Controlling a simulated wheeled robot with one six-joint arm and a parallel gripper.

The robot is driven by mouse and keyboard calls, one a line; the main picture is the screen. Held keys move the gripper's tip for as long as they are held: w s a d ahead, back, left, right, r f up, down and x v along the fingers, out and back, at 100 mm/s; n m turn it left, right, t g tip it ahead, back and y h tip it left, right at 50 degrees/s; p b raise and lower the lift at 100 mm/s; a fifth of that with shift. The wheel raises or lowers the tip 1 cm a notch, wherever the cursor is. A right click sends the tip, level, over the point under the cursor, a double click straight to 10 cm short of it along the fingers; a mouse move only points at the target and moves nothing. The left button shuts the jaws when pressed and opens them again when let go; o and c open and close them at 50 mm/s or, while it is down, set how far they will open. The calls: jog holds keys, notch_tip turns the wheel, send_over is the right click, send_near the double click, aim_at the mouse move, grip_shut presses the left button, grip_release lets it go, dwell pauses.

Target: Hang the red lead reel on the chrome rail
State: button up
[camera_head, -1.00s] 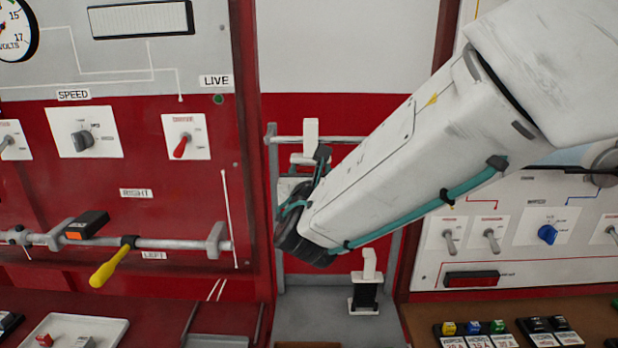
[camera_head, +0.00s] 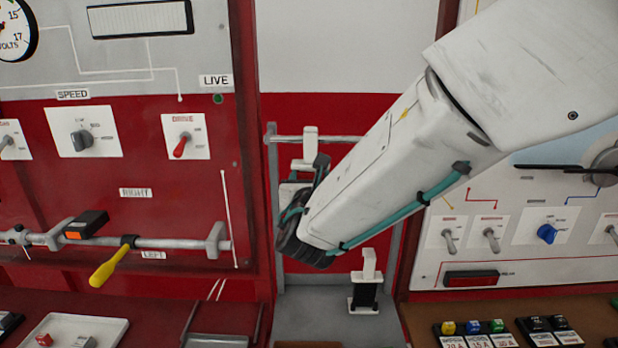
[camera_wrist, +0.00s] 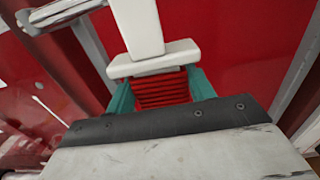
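The red lead reel (camera_wrist: 160,89) shows in the wrist view as a red coil between the two teal fingers of my gripper (camera_wrist: 158,93). Its white flange and white upright stem rise above the coil. In the head view the reel's white hook (camera_head: 310,140) overlaps the chrome rail (camera_head: 345,139); my arm hides most of the coil. The rail (camera_wrist: 68,10) also crosses the upper left of the wrist view, close to the stem. The hook's top is cut off there, so I cannot tell if it is over the rail or touching it.
A black reel with a white hook (camera_head: 366,283) stands upright on the grey shelf (camera_head: 330,322) below. Upright posts flank the rail. A panel with a yellow-handled lever (camera_head: 112,266) is at left. A panel with switches (camera_head: 490,238) is at right, close to my arm.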

jog(key=o, duration=0.4)
jog(key=shift+o, duration=0.2)
jog(key=s, duration=0.7)
jog(key=s+d+f+m+g+h, duration=0.35)
jog(key=s+d+m+g, duration=0.25)
jog(key=d+m, duration=0.45)
jog(key=s+d+f+m+g+h, duration=0.2)
jog(key=s+d+m+g+h, duration=0.35)
jog(key=d+m, duration=0.45)
jog(key=s+d+r+m+g+y, duration=0.1)
jog(key=s+d+m+g+y, duration=0.1)
jog(key=s+m+y, duration=0.2)
jog(key=s+d+r+m+g+y, duration=0.1)
jog(key=s+m+y, duration=0.4)
jog(key=s+m, duration=0.6)
jog(key=shift+s+d+g+y, duration=0.3)
jog(key=shift+s+d+g, duration=0.45)
jog(key=shift+g, duration=0.3)
